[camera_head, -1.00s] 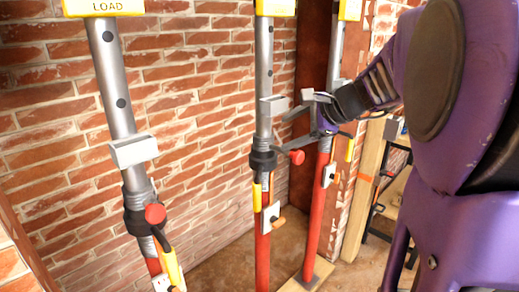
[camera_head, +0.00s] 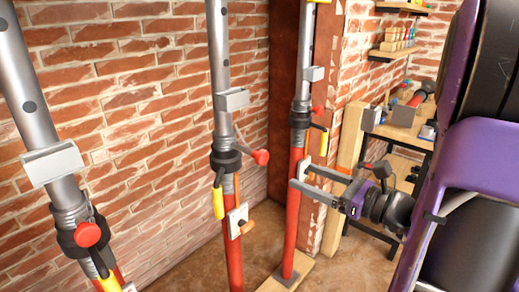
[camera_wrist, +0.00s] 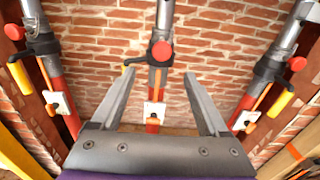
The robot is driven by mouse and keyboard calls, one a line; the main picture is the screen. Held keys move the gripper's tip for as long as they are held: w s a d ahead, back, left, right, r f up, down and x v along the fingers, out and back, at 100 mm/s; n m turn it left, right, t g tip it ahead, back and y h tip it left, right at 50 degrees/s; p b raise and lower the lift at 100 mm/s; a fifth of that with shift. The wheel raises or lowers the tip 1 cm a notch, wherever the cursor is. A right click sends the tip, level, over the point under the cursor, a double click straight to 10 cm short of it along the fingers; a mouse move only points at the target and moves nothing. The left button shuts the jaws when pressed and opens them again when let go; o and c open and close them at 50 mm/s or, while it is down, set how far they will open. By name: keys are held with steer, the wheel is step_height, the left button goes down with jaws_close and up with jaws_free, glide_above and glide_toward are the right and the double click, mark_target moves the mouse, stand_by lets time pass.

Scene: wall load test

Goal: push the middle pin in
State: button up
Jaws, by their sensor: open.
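The middle prop (camera_head: 220,70) is a grey tube over a red lower tube, with a black collar and yellow handle. Its pin has a red knob (camera_head: 261,157) that stands out from the prop just above the collar. In the wrist view the middle red knob (camera_wrist: 161,51) faces me, nearly centred, beyond and between the fingertips. My gripper (camera_head: 297,174) is open and empty, with its fingers pointing left toward the props. In the wrist view my gripper (camera_wrist: 160,76) shows both fingers apart. How deep the pin sits is hidden behind the knob.
A left prop (camera_head: 38,110) and a right prop (camera_head: 304,55) stand on either side, each with a red knob. A brick wall (camera_head: 120,95) is behind them. A shelf bench (camera_head: 400,132) with tools is at the right, beside a wooden post (camera_head: 345,165).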

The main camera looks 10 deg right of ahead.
mark_target(259, 156)
steer(key=b+x, duration=0.1)
steer(key=x, duration=1.6)
steer(key=shift+w+d+r, duration=0.15)
steer(key=shift+w+d, duration=0.05)
jaws_close()
stand_by(0.8)
